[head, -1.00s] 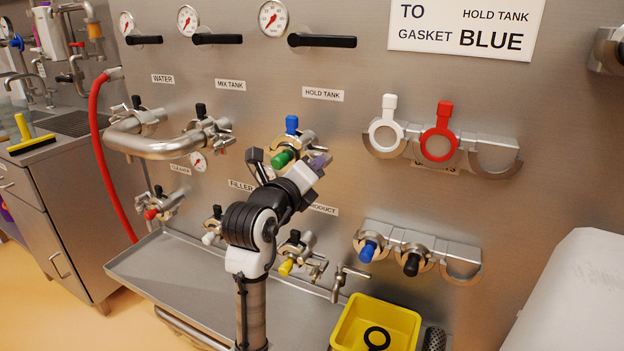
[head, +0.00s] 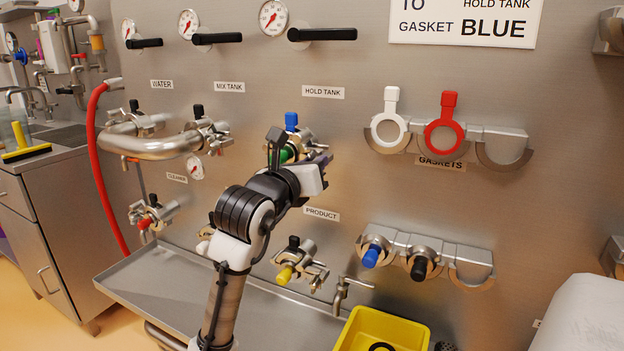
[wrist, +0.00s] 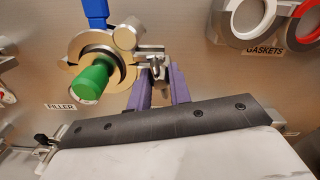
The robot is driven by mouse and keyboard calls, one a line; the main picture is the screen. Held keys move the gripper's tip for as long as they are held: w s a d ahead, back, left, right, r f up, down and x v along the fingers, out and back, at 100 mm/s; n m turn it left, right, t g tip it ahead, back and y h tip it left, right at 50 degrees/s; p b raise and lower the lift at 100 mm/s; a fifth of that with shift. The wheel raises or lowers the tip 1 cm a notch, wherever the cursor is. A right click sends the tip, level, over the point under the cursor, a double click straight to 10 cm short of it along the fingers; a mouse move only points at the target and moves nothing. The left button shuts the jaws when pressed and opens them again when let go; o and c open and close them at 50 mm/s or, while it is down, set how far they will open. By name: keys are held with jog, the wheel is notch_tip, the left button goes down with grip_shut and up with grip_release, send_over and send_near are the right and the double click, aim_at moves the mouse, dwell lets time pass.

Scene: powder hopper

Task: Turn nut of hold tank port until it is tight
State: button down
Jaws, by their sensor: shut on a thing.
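The hold tank port (head: 303,138) is on the steel wall below its HOLD TANK label, with a blue gasket tab (head: 291,121) on top and a green plug (wrist: 90,80) in its mouth. A metal clamp closes around it. The clamp's nut (wrist: 157,70) is at the right side of the port in the wrist view. My gripper (wrist: 159,88) has its two purple fingers on either side of the nut and is shut on it. In the head view my gripper (head: 321,163) reaches the port's lower right, and my wrist covers part of the port and the nut.
The product port (head: 294,258) with a yellow plug is below. Right are the gasket rack (head: 500,138) with white and red gaskets and a lower rack (head: 440,250) with blue and black plugs. A yellow bin (head: 372,328) stands at the tray (head: 165,280).

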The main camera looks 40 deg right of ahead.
jog(key=shift+d, duration=0.15)
jog(key=shift+f, duration=0.1)
jog(key=shift+f+m+b, duration=0.25)
jog(key=shift+m+b, duration=0.65)
jog(key=shift+m, duration=0.1)
jog(key=shift+w+m+b, duration=0.1)
jog(key=shift+m+b, duration=0.4)
jog(key=shift+m, duration=0.3)
jog(key=c, duration=1.5)
grip_release()
jog(key=shift+r+m, duration=0.25)
jog(key=shift+m, duration=0.15)
jog(key=b+v, duration=0.1)
jog(key=v, duration=0.8)
jog(key=shift+r, duration=0.1)
